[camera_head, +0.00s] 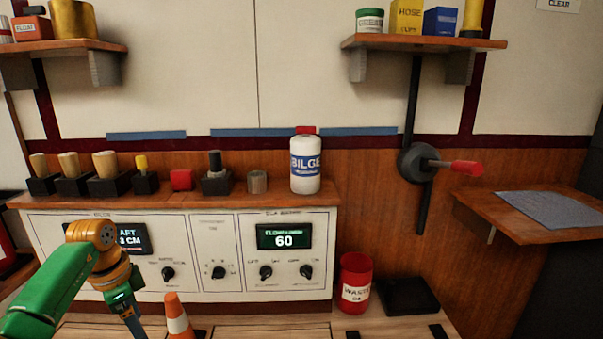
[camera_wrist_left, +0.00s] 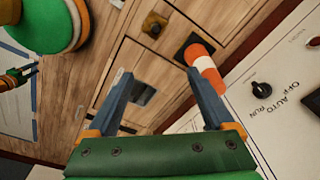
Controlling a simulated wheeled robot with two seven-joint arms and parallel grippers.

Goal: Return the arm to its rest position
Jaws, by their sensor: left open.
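My left arm comes in from the lower left in the head view. Its gripper (camera_head: 133,318) points down in front of the console's left part, left of an orange and white cone (camera_head: 177,318). In the left wrist view the left gripper (camera_wrist_left: 157,75) has its two fingers spread, with nothing between them but wooden floor or panel behind. The cone (camera_wrist_left: 207,68) shows just beyond the right fingertip; I cannot tell whether they touch. A small green and dark part at the left edge of the wrist view looks like my right gripper (camera_wrist_left: 22,76); its jaws are too small to read.
The white console (camera_head: 190,240) has knobs and displays. Its wooden top holds brushes, a red block and a BILGE bottle (camera_head: 305,167). A red waste can (camera_head: 354,283) and a black tray (camera_head: 408,296) stand at right. A red-handled lever (camera_head: 455,167) sticks out from the wall.

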